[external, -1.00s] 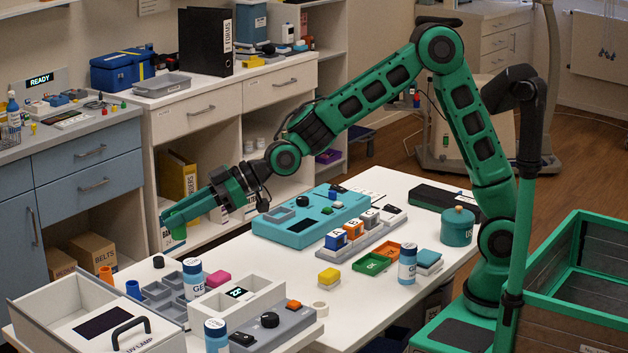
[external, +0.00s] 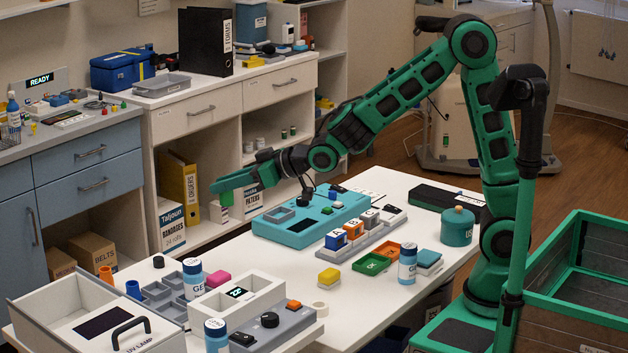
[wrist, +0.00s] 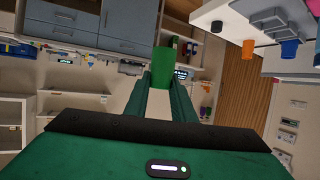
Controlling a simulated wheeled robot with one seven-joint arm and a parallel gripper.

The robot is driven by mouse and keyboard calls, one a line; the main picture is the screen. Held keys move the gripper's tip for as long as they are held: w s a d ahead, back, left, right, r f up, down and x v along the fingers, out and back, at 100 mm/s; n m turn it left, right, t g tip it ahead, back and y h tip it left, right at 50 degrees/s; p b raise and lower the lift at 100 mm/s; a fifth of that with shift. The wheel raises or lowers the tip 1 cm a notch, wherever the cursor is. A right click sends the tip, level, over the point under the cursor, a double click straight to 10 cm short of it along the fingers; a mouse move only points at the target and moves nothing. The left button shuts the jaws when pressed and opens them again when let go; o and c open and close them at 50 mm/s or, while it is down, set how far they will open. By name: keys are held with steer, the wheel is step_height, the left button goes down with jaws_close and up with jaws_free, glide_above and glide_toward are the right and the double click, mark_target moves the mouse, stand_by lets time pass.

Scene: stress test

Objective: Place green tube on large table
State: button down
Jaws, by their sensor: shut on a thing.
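My gripper (external: 219,187) is shut on the green tube (external: 226,198). The tube hangs below the fingertips in the external view, in the air beyond the far edge of the large white table (external: 288,266). In the wrist view the tube (wrist: 164,60) sits at the ends of my two green fingers, with its lower part between them. Part of the table (wrist: 205,18) shows at the upper right there, apart from the tube.
The table holds a turquoise device (external: 290,237), a rack with colored blocks (external: 345,243), a yellow block (external: 328,278), a green tray (external: 372,263), bottles and a UV lamp box (external: 70,335). Bare white surface lies between the yellow block and the turquoise device. Shelves stand behind.

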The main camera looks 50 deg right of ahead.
step_height(320, 180, down, 9)
steer(key=w+d+f, duration=0.2)
steer(key=d, duration=0.1)
steer(key=w+d+f, duration=0.2)
steer(key=w, duration=0.1)
steer(key=w+d+f, duration=0.2)
steer(key=d+f, duration=0.1)
steer(key=shift+w+d, duration=0.3)
steer(key=shift+w, duration=0.05)
steer(key=shift+f, duration=2)
steer(key=c, duration=1.5)
jaws_free()
steer(key=v, duration=1.2)
steer(key=shift+r, duration=0.15)
